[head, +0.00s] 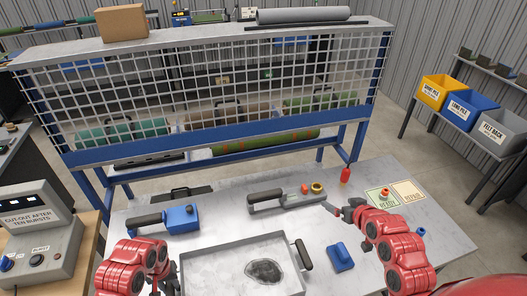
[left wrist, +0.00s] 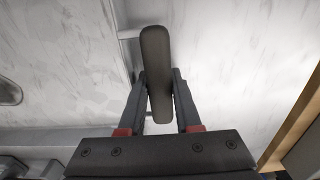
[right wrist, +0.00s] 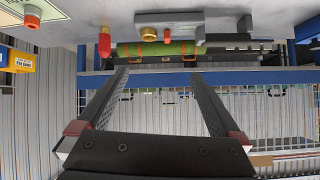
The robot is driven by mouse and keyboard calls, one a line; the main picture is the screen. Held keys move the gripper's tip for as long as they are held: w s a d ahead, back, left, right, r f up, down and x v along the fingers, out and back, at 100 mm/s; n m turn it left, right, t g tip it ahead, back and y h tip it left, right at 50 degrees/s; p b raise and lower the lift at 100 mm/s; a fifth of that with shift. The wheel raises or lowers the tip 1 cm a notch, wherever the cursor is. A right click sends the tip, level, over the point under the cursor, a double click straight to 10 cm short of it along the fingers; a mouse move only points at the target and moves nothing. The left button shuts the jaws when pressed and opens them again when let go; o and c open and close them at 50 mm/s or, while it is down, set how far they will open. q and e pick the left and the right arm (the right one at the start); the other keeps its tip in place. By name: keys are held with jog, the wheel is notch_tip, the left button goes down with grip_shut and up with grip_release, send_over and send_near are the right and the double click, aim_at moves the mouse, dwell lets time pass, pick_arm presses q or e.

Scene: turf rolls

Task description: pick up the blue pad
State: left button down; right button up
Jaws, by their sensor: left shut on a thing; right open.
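The blue pad (head: 341,256) lies on the grey workbench, right of the shallow metal tray (head: 232,252). It looks like a flat blue block with a raised part on top. My left gripper (head: 166,284) is at the tray's left side. In the left wrist view it is shut on a dark tray handle (left wrist: 155,60), with a finger on each side. My right gripper (head: 346,211) is open and empty above the bench, beyond the pad. The right wrist view shows its fingers (right wrist: 160,78) apart with nothing between them. The pad is not visible in either wrist view.
A dark patch (head: 264,271) lies in the tray, whose right handle (head: 304,254) is near the pad. A blue tool (head: 182,219), a grey tool (head: 280,197) and a red bottle (head: 345,175) stand behind. A mesh rack (head: 215,143) blocks the far side.

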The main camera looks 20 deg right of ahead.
aim_at(345, 252)
jog(key=s+f+n+g, duration=0.2)
jog(key=s+f+g, duration=0.4)
jog(key=s, duration=0.6)
jog(key=shift+g, duration=0.3)
jog(key=x, duration=0.5)
jog(key=shift+f, duration=0.45)
jog(key=shift+x, duration=2.8)
jog(key=shift+w+r, duration=0.1)
jog(key=shift+w, duration=0.05)
jog(key=c, duration=1.2)
jog(key=shift+c, duration=0.2)
notch_tip(345, 252, up, 10)
